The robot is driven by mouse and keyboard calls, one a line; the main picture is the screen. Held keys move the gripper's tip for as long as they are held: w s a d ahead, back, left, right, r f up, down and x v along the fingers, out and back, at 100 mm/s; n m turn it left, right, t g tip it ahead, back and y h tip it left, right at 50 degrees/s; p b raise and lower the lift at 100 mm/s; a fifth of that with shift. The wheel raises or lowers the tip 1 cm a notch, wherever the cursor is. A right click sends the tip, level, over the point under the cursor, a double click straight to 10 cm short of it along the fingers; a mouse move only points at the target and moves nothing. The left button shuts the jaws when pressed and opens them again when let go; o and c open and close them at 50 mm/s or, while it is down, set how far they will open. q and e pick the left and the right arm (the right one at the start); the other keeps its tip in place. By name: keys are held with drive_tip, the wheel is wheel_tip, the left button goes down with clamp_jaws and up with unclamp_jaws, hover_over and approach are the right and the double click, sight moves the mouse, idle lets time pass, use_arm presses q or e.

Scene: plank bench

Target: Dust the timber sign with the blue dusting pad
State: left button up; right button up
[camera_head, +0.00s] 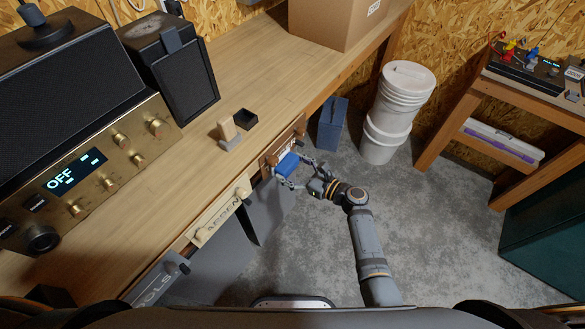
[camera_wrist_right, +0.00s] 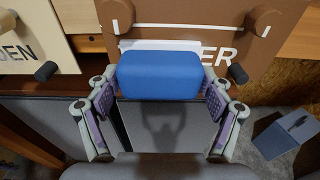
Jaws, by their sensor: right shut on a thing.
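The blue dusting pad (camera_head: 288,165) is between the fingers of my right gripper (camera_head: 297,172), which is shut on it. In the right wrist view the pad (camera_wrist_right: 160,75) spans the gap between both fingers (camera_wrist_right: 160,108). Just beyond it is a brown wooden sign (camera_head: 272,157) on the bench's front edge; it also shows in the wrist view (camera_wrist_right: 190,38). Its white lettering is mostly hidden by the pad; only "ER" shows. The pad overlaps the sign's lower part; I cannot tell if they touch. My left gripper is not in view.
A cream sign (camera_head: 222,213) reading like "ARDEN" hangs beside it, with pegs. The bench top (camera_head: 240,80) holds a large radio (camera_head: 80,180), a dark speaker, a small block and a cardboard box (camera_head: 330,20). White buckets (camera_head: 390,105) and a blue container (camera_head: 332,122) stand on the floor.

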sight(297, 155)
drive_tip(key=shift+w+a, duration=0.45)
drive_tip(key=shift+a, duration=0.1)
drive_tip(key=shift+w+d+f+b, duration=0.1)
drive_tip(key=shift+w+d+b, duration=0.5)
drive_tip(key=shift+w, duration=0.2)
drive_tip(key=shift+w+d+b, duration=0.45)
drive_tip(key=shift+w+d, duration=0.15)
drive_tip(key=shift+w, duration=0.15)
drive_tip(key=shift+w+d, duration=0.35)
drive_tip(key=shift+w, duration=0.05)
drive_tip(key=shift+w+a, duration=0.1)
